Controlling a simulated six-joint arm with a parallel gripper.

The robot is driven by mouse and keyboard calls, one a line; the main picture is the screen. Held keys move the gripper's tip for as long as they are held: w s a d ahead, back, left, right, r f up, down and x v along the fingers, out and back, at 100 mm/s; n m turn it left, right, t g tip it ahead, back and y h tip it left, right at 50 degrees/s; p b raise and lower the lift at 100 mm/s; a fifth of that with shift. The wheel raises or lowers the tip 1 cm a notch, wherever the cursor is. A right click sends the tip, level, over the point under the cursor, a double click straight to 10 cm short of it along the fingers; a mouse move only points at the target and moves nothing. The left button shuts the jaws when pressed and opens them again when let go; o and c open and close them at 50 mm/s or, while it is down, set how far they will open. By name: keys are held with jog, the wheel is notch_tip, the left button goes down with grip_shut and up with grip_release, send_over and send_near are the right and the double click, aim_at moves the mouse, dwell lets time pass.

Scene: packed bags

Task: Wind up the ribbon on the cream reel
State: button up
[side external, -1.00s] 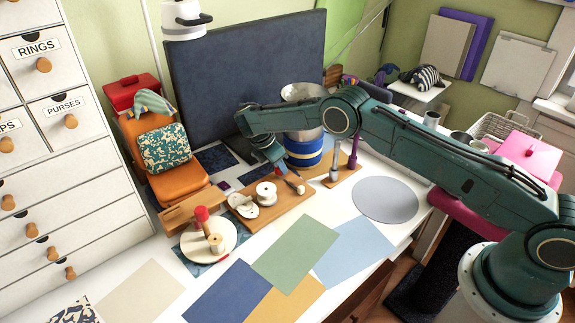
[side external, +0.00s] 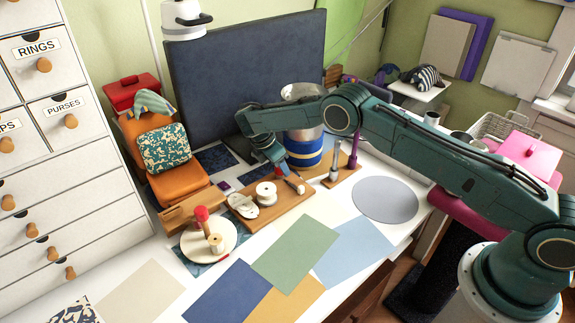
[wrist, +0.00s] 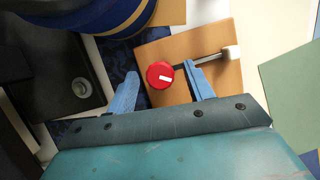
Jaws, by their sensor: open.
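A cream reel (side external: 265,190) stands on a wooden board (side external: 235,205) in the side view. A flat pale piece (side external: 243,207) lies beside it on the board; I cannot make out the ribbon clearly. My gripper (side external: 283,170) is over the far right end of the board. In the wrist view its two blue fingers (wrist: 161,72) are open on either side of a round red knob (wrist: 160,75) with a white mark. A thin metal rod (wrist: 210,57) lies beyond the right finger and ends in a pale knob (wrist: 232,53). The reel does not show clearly in the wrist view.
A round white base (side external: 228,238) with a red-topped post and a small spool stands in front. A blue-banded pot (side external: 303,150) is close behind my gripper. A purple-handled tool (side external: 353,150) stands to the right. Flat coloured sheets (side external: 295,250) cover the near table.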

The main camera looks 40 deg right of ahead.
jog(key=shift+n, duration=0.3)
jog(key=n+t, duration=0.2)
jog(key=n, duration=0.3)
jog(key=shift+s, duration=0.2)
jog(key=shift+r+n, duration=0.3)
jog(key=v, duration=1.3)
jog(key=s+d+r+m+y, duration=0.1)
jog(key=s+r+m, duration=0.3)
jog(key=r, duration=0.4)
jog(key=s+d+r+m+t+y, duration=0.1)
jog(key=s+d+r+m, duration=0.3)
jog(key=s+r, duration=0.2)
jog(key=shift+d+v, duration=0.3)
jog(key=shift+v, duration=1)
